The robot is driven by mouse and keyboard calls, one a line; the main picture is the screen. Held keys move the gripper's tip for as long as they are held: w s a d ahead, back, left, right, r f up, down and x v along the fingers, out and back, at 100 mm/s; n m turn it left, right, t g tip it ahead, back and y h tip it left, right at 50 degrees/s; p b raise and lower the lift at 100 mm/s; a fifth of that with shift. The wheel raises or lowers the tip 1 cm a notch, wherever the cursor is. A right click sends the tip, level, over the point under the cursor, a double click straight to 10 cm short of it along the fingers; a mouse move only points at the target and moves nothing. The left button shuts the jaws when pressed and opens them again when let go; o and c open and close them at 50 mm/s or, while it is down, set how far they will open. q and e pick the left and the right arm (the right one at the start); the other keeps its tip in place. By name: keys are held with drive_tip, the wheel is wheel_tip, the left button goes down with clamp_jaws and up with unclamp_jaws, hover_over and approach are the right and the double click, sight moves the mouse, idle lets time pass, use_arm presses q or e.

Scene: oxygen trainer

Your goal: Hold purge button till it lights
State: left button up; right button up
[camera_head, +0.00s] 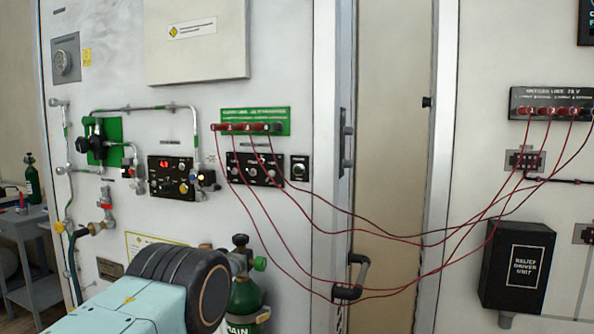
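A small black box with one round, pale button, likely the purge button (299,170), is on the white wall panel just left of the door gap. Its label is too small to read, and I cannot tell whether it is lit. To its left is a black control panel (255,169) with several knobs. Further left is a black unit (172,178) with a red digital display and several knobs. Part of my own arm, pale blue with a black round joint, fills the lower left. Neither gripper shows.
Red cables run from a green terminal strip (252,121) across the gap to a black strip (551,103) on the right panel, sagging low past a door handle (349,278). A green cylinder (246,302) stands behind my arm. Pipes and valves (97,141) line the left wall.

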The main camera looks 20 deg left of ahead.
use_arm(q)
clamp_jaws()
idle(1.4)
